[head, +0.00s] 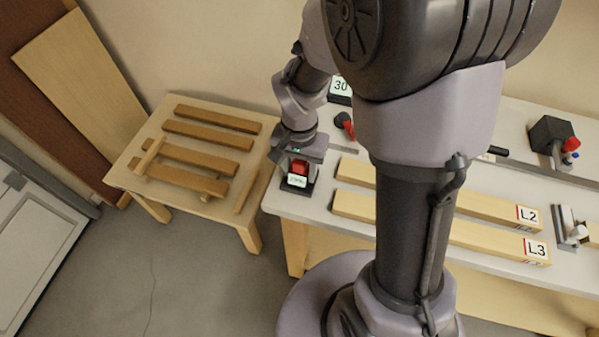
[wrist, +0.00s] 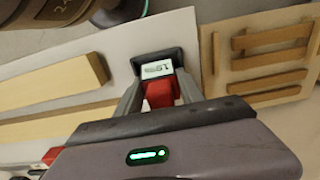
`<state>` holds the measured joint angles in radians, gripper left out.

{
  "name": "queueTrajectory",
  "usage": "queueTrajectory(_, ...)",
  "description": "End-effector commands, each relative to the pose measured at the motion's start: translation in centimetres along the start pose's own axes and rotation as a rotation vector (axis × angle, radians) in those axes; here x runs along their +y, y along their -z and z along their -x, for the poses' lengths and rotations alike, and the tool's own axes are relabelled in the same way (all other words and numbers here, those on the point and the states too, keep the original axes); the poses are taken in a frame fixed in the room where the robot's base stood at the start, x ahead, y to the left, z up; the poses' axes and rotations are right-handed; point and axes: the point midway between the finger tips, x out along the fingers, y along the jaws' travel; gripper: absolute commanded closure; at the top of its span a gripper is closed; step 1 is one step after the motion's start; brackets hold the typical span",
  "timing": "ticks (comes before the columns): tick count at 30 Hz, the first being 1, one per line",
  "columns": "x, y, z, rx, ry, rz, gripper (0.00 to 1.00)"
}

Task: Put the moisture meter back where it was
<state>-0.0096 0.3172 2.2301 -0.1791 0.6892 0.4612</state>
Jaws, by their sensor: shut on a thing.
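The moisture meter (head: 298,174) is a small red device with a pale display. It sits in or over a black holder (head: 296,188) at the left end of the white bench. In the wrist view the red meter body (wrist: 159,94) is between the fingers, with the lit display and a dark frame (wrist: 157,62) just beyond. My gripper (head: 297,164) is shut on the meter from above. It also shows in the wrist view (wrist: 158,92). Whether the meter is fully seated or touches the holder's bottom is hidden.
Timber beams marked L2 (head: 500,209) and L3 (head: 500,241) lie on the bench right of the gripper. A lower wooden table (head: 120,172) with several wooden slats stands to the left. A red-and-black tool (head: 346,125) and a card reading 30 (head: 341,87) are behind.

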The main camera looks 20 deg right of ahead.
Motion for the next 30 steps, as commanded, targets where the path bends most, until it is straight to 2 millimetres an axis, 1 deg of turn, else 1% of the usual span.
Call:
queueTrajectory(1,0.0,0.0,-0.5,0.001,0.001,0.000,1.00)
queueTrajectory(5,-0.1,0.0,-0.2,0.002,0.001,0.000,1.00)
queueTrajectory(10,-0.1,0.0,-0.7,0.001,0.001,0.000,1.00)
queueTrajectory(11,-0.1,0.0,-0.7,0.001,0.001,0.000,0.53)
queueTrajectory(12,-0.1,0.0,-0.6,0.001,0.001,0.000,0.45)
queueTrajectory(14,-0.1,0.0,-0.6,0.001,0.001,0.000,0.33)
queueTrajectory(20,-0.1,0.0,-0.6,0.001,0.001,0.000,0.33)
queueTrajectory(23,-0.1,0.0,0.3,0.002,0.001,0.000,0.33)
queueTrajectory(26,-0.1,0.1,2.6,0.004,0.003,0.000,0.33)
queueTrajectory(30,-0.1,0.1,7.0,0.005,0.004,0.000,0.33)
